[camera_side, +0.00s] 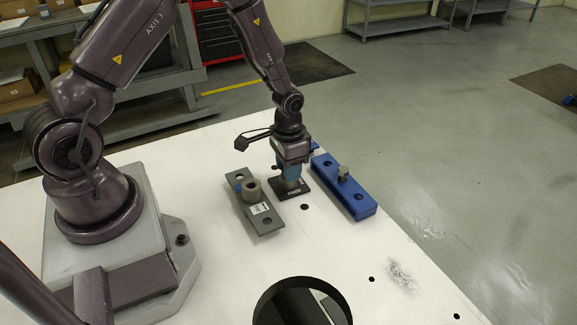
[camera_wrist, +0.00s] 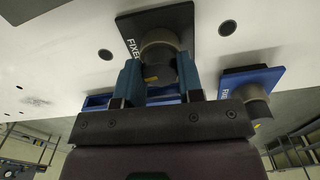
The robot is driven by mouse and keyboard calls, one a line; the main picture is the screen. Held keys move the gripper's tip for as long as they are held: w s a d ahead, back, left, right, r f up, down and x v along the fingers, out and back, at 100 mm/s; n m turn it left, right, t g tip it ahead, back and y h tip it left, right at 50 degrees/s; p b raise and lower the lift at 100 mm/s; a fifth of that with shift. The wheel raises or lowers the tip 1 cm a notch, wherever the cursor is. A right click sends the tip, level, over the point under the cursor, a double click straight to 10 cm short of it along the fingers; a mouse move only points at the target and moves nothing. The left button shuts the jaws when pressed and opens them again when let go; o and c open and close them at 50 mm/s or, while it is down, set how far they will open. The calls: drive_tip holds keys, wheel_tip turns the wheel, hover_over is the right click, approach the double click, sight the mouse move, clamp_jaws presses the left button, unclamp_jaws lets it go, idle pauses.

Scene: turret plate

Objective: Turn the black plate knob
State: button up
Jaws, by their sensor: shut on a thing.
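The black plate (camera_side: 304,193) lies flat on the white table beneath my gripper (camera_side: 290,174). In the wrist view the black plate (camera_wrist: 186,18) has white lettering and a round grey knob (camera_wrist: 158,42) standing on it. My gripper (camera_wrist: 159,70) comes down over this knob, with one blue finger on each side, shut on it. In the side view the fingers and wrist hide most of the knob.
A grey plate (camera_side: 266,221) with a round knob (camera_side: 252,190) lies left of my gripper. A long blue plate (camera_side: 358,203) with a knob (camera_side: 343,173) lies close on the right. A large round opening (camera_side: 302,302) is in the table's front.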

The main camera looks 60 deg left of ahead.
drive_tip(key=shift+m, duration=0.6)
drive_tip(key=o, duration=0.9)
drive_tip(key=shift+o, duration=0.2)
wheel_tip(320, 180, up, 13)
drive_tip(key=shift+a, duration=0.1)
